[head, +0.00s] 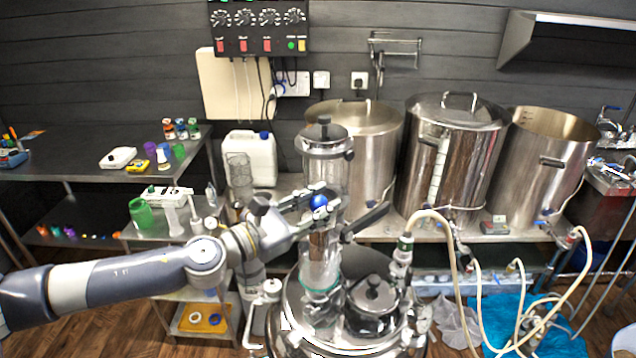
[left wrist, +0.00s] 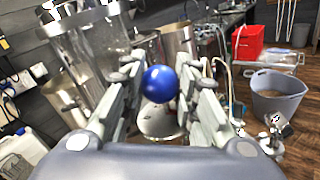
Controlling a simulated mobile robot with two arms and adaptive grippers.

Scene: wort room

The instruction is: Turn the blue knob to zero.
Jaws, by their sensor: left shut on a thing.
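The blue knob (head: 319,201) is a small round ball on the tall glass-and-steel column (head: 322,262) above the steel vessel. My left gripper (head: 318,203) reaches it from the left and is shut on it. In the left wrist view the blue knob (left wrist: 160,84) sits between the two fingers of my left gripper (left wrist: 162,88). No zero mark or scale for the knob can be made out. My right gripper is in neither view.
Steel pots (head: 455,150) stand on the bench behind the column. A black side handle (head: 366,220) juts out right of the knob. Pale hoses (head: 450,255) loop at the right. A white canister (head: 250,158) stands behind my left arm.

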